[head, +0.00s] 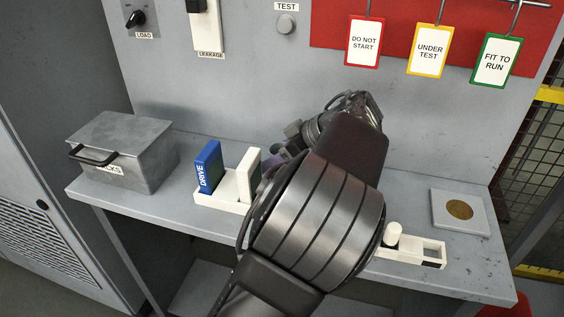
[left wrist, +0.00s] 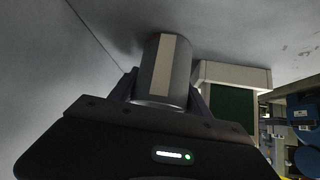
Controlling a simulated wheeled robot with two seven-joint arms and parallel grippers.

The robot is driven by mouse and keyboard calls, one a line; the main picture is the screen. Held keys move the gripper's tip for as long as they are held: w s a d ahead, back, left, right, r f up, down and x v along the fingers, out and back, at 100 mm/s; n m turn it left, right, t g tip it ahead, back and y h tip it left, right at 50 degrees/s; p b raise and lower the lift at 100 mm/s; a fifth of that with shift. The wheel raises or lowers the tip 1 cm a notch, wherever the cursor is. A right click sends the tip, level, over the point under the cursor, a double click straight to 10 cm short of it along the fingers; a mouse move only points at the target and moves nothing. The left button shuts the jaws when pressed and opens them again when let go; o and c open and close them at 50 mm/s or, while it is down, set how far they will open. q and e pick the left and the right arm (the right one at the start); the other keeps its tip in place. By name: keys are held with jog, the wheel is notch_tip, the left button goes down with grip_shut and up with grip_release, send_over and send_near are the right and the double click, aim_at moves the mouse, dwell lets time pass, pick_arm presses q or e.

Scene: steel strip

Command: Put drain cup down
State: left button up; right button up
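The drain cup (left wrist: 165,72) shows in the left wrist view as a grey metal cylinder with a pale stripe down its side. My left gripper (left wrist: 164,92) has a finger on each side of it and is shut on it. In the head view my left gripper (head: 276,165) is largely hidden behind my own arm, just right of the white card rack, low over the bench. The cup cannot be made out there, and whether it touches the bench is unclear. My right gripper is not in view.
The white rack (head: 222,204) holds a blue DRIVE card (head: 208,167) and a white-edged card (head: 248,174). A grey metal box (head: 125,150) stands left. A white holder (head: 410,252) with a peg and a square plate with a brown disc (head: 460,210) are right. Tags hang above.

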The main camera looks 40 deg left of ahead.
pick_arm(q)
jog(key=c, duration=1.1)
